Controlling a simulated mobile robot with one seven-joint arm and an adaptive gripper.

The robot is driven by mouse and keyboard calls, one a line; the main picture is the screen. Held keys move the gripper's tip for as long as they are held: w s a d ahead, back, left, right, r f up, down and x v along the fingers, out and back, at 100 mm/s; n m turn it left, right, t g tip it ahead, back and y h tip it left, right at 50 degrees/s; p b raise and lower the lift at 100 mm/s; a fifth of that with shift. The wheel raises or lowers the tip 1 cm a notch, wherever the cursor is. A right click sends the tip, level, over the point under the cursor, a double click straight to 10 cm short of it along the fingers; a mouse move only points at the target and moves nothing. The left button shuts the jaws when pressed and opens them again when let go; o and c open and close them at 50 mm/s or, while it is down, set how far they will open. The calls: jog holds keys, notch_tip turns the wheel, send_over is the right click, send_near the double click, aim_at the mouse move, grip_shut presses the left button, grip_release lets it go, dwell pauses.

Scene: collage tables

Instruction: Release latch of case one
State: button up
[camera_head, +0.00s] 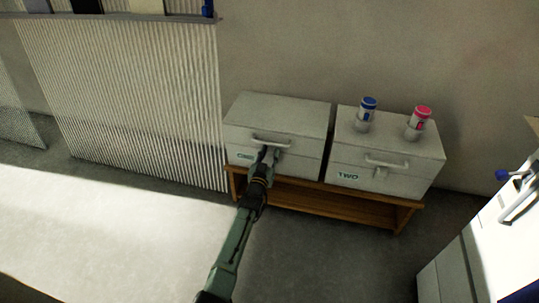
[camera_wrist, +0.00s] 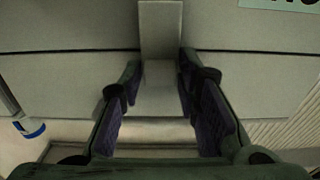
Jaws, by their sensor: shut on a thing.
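Case one (camera_head: 285,108) is a pale grey box with a closed lid, a bar handle (camera_head: 271,140) and a partly hidden green label on its front. My gripper (camera_head: 265,156) is at the front of the case, just below the handle, and covers the latch in the head view. In the wrist view the latch (camera_wrist: 160,32) is a narrow grey tab across the seam on the case front. My gripper's fingers (camera_wrist: 158,77) lie on either side of it, shut on it. The handle shows as a pale bar in the wrist view (camera_wrist: 155,132).
Case two (camera_head: 345,155) stands just right of case one on the same wooden bench (camera_head: 320,201). A blue-topped canister (camera_head: 367,112) and a pink-topped canister (camera_head: 418,123) stand on it. A corrugated panel (camera_head: 130,95) is at the left. A white unit (camera_head: 490,240) is at the lower right.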

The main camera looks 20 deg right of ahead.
jog(key=c, duration=0.3)
jog(key=t+h+b, duration=0.1)
jog(key=b, duration=0.3)
jog(key=s+f+t+b, duration=0.1)
jog(key=b, duration=0.4)
jog(key=shift+s+a+f+t+h, duration=0.1)
jog(key=shift+a+f+t+h, duration=0.05)
jog(key=shift+a+t+h, duration=0.2)
jog(key=o, duration=1)
